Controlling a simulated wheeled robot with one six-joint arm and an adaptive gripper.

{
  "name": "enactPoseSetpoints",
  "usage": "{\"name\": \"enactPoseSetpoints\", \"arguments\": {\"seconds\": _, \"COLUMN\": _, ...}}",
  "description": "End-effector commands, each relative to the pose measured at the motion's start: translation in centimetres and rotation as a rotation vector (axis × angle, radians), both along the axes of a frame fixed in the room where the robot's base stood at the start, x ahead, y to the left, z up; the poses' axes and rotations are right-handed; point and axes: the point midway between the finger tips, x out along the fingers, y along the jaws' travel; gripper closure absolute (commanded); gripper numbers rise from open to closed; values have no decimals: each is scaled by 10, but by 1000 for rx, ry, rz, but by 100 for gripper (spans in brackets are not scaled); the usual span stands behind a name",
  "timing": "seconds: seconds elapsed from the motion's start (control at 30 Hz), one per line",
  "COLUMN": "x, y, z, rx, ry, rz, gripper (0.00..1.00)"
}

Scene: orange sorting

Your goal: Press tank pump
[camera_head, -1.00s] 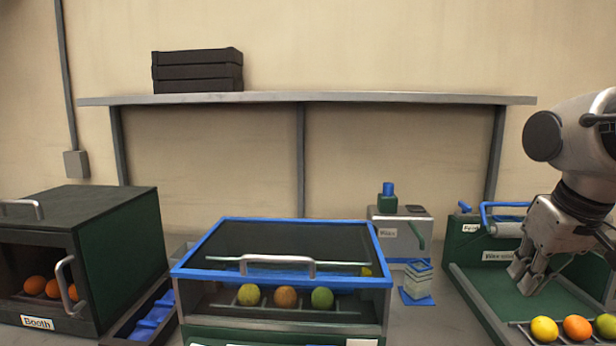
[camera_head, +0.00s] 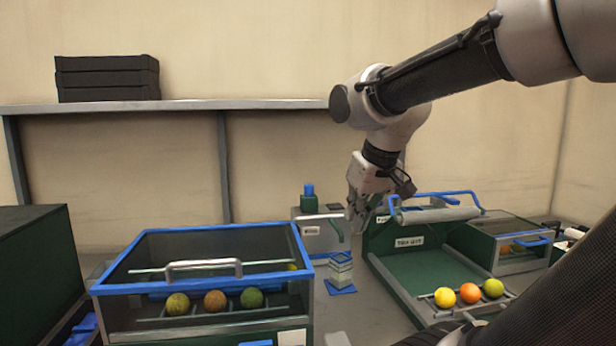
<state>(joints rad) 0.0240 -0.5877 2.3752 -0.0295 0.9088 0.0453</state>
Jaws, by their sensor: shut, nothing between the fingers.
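A grey tank (camera_head: 318,236) with a small white label stands behind the counter's middle. On its top left is a green pump with a blue cap (camera_head: 309,190), upright. A green spout or lever shows at its right side, partly behind my gripper. My gripper (camera_head: 355,222) is shut and empty, pointing down at the tank's right, to the right of the pump and apart from the blue cap. Whether the fingers touch the tank cannot be told.
A stack of white and blue pads (camera_head: 341,272) sits below my gripper. A blue-rimmed glass case (camera_head: 120,280) with three fruits stands at left. A green station (camera_head: 415,268) with a roller and a fruit rack (camera_head: 468,301) stands at right. A shelf (camera_head: 200,104) runs behind.

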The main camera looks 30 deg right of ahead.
Motion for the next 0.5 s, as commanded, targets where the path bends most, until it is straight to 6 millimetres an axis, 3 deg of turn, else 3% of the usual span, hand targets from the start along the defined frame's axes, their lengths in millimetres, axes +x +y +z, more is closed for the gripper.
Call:
{"name": "enactPoseSetpoints", "arguments": {"seconds": 0.1, "x": 91, "y": -18, "z": 42, "rx": -15, "ry": -70, "rz": -58, "gripper": 100}}
{"name": "enactPoseSetpoints", "arguments": {"seconds": 0.3, "x": 246, "y": -58, "z": 87, "rx": -34, "ry": -207, "rz": -149, "gripper": 100}}
{"name": "enactPoseSetpoints", "arguments": {"seconds": 0.4, "x": 306, "y": -77, "z": 95, "rx": -40, "ry": -262, "rz": -181, "gripper": 100}}
{"name": "enactPoseSetpoints", "arguments": {"seconds": 0.5, "x": 347, "y": -91, "z": 97, "rx": -44, "ry": -302, "rz": -203, "gripper": 100}}
